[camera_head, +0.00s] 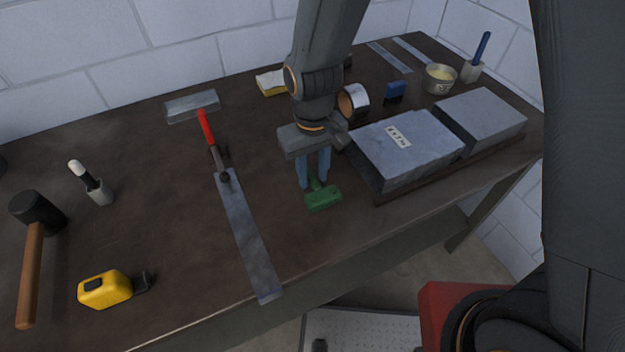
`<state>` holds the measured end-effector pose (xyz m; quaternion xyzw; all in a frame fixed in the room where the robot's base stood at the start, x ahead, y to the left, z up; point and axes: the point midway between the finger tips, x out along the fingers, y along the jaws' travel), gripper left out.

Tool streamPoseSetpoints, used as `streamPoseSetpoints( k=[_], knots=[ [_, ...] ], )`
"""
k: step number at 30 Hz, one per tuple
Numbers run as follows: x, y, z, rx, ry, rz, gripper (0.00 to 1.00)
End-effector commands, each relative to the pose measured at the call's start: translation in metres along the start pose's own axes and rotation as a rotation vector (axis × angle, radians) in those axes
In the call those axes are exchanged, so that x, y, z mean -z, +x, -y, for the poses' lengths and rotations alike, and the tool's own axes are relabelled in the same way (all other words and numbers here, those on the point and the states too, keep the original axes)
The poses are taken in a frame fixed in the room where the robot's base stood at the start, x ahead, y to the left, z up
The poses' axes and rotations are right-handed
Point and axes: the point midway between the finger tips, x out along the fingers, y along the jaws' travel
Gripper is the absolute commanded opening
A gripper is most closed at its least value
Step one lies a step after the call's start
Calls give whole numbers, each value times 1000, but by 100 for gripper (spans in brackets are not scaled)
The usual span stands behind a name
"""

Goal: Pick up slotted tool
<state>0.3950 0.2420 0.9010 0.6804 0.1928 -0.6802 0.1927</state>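A green tool (323,198) with a block-like head and a short handle lies on the dark bench near its front edge. It is the tool at my gripper; a slot in it cannot be made out at this size. My gripper (315,183) points down over its handle, with two blue fingers apart, one on each side of the handle. The fingers look open, with a narrow gap to the handle. The upper end of the handle is partly hidden by the fingers.
A long metal strip (247,235) and a red-handled tool (207,128) lie left of my gripper. Grey blocks (408,150) stand close on the right. A tape roll (352,101) is behind. A yellow tape measure (105,289) and mallet (33,245) lie far left.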

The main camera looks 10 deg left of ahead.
Motion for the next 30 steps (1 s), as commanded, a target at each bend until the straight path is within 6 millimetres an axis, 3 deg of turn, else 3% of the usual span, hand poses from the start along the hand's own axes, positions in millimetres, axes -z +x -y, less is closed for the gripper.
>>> streamPoseSetpoints(
  k=[1, 5, 20, 30],
  knots=[
    [0, 0, 0, 0, 0, 0, 20],
    [0, 0, 0, 0, 0, 0, 0],
    [1, -11, 0, 0, 0, -2, 0],
    [2, -61, 0, 0, 0, -6, 0]
  ],
)
